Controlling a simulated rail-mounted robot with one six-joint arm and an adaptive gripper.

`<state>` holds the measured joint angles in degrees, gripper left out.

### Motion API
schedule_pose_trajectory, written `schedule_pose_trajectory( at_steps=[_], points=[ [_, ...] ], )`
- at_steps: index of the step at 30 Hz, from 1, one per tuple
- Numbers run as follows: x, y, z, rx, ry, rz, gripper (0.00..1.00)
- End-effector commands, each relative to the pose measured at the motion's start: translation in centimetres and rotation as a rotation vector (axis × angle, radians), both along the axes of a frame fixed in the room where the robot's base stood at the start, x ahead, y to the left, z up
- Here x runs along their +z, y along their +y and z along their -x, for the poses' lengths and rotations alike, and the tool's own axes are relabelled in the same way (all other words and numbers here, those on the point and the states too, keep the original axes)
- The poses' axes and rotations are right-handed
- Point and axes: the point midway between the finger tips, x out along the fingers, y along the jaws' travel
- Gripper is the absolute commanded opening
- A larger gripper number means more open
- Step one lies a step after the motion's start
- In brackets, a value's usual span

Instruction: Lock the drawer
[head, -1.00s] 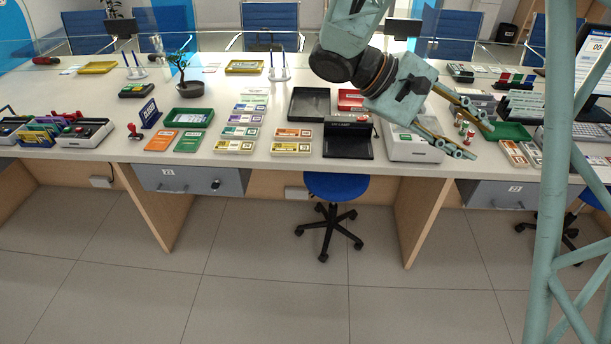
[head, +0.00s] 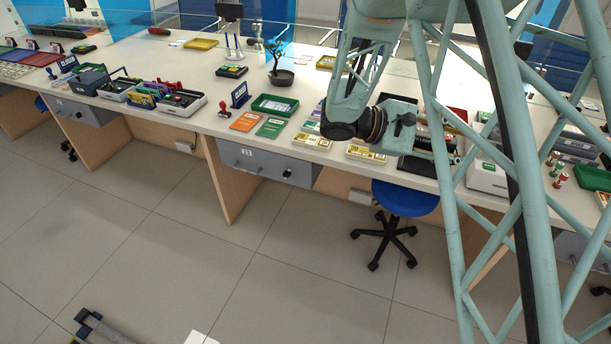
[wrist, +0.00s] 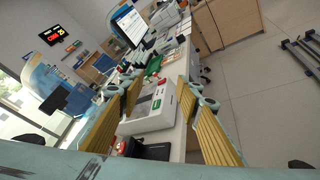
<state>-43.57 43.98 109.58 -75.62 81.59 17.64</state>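A grey drawer (head: 262,166) under the counter's middle-left part has a small white label, a handle and a dark round knob (head: 287,173) at its right end. It looks shut. Another grey drawer (head: 80,110) is further left, and a third (head: 575,248) is partly hidden at the right. My gripper (head: 452,150) is above the counter, right of the middle drawer, partly hidden behind my lattice structure. In the wrist view my gripper (wrist: 162,88) has its two fingers spread wide with nothing held between them. The drawers do not show clearly in the wrist view.
The counter top (head: 185,75) carries stamps, trays, card stacks and a small potted tree (head: 277,65). A blue stool (head: 400,200) stands on the floor right of the middle drawer. A white machine (wrist: 150,112) is ahead of my fingers.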

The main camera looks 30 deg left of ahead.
Motion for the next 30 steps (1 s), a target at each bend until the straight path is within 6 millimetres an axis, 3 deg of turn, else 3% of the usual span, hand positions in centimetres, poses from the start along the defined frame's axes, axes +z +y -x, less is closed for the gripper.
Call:
schedule_pose_trajectory(
  at_steps=[15,30],
  points=[
    [-6.6,13.3,-2.2,0.281,0.058,0.186,0.32],
    [-14.4,26.3,-0.8,0.55,0.093,0.372,0.32]
  ],
)
